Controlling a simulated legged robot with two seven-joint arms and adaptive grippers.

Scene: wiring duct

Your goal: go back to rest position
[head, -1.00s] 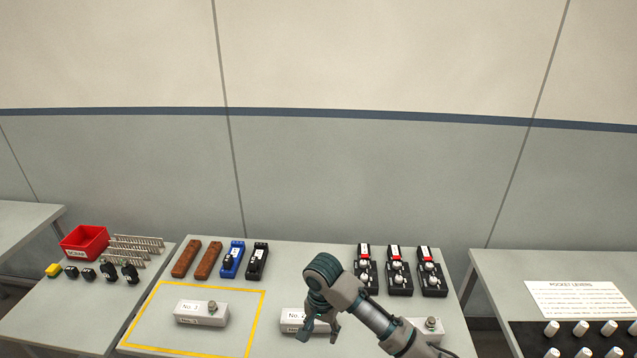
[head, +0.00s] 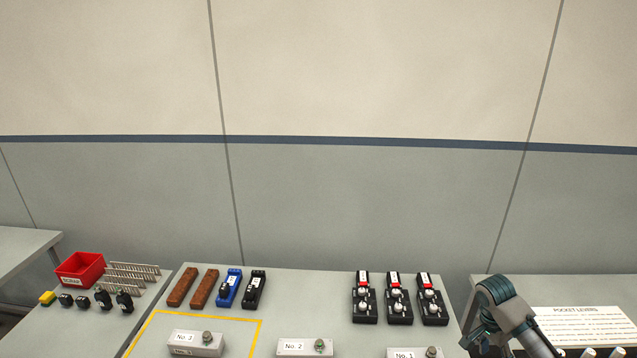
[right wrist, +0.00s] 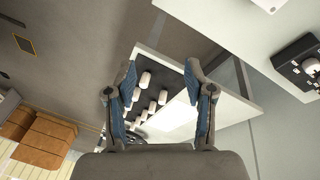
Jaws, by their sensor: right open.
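My right gripper (right wrist: 160,88) is open and empty in the right wrist view, with its two blue-padded fingers apart. In the head view my right arm's wrist (head: 495,295) is at the lower right, over the gap between the middle table and the right table; its fingertips are cut off or hidden at the bottom edge there. My left gripper is not in view.
Boxes No. 3 (head: 195,344), No. 2 (head: 304,347) and No. 1 (head: 405,353) stand along the middle table. Black devices (head: 397,308) stand behind. A red bin (head: 80,268) is left; the right table bears a sign (head: 585,325).

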